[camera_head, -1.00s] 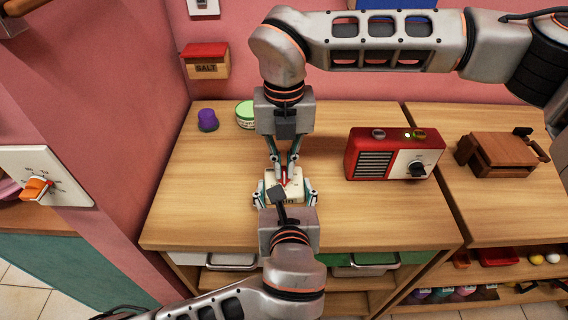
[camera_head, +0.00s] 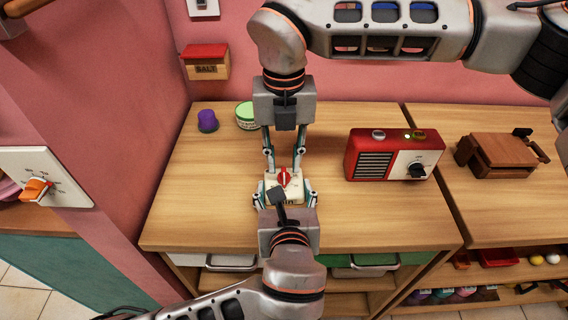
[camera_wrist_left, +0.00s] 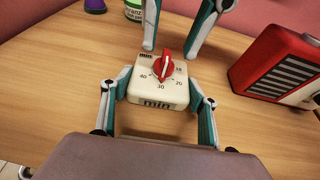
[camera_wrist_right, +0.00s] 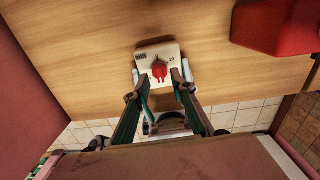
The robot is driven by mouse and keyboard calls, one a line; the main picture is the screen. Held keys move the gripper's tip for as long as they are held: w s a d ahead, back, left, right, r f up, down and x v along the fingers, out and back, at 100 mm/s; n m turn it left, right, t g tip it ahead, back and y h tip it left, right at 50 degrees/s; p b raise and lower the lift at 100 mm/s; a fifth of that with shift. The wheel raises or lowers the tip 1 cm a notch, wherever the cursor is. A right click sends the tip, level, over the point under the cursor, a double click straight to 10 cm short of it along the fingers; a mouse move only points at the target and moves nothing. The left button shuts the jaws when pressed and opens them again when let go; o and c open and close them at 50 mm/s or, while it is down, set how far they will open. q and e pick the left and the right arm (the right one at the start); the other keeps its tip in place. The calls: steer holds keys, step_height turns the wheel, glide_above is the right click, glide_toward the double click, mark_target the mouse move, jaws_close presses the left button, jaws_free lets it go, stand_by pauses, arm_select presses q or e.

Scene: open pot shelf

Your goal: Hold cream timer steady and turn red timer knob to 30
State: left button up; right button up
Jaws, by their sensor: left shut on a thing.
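The cream timer (camera_head: 293,188) stands on the wooden counter, its dial face up. Its red knob (camera_wrist_left: 163,69) sits in the middle, with 40, 30 and 20 printed around the near side in the left wrist view. A pale line runs along the knob towards the 30 side; I cannot tell which end is the pointer. My left gripper (camera_head: 285,202) is shut on the timer body, one finger on each side. My right gripper (camera_head: 284,165) is open and empty, just behind and above the knob; its fingers are apart and clear of it.
A red radio (camera_head: 370,160) stands to the right of the timer. A green-lidded jar (camera_head: 246,117) and a purple object (camera_head: 207,121) stand at the back left. A brown wooden box (camera_head: 500,155) is at far right. The counter (camera_head: 205,185) left of the timer is clear.

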mark_target(284, 171)
step_height(284, 171, up, 10)
stand_by(0.3)
arm_select(q)
steer(key=o, duration=1.4)
arm_select(e)
steer(key=shift+f, duration=0.1)
arm_select(q)
steer(key=v, duration=1.2)
steer(key=shift+a, duration=0.1)
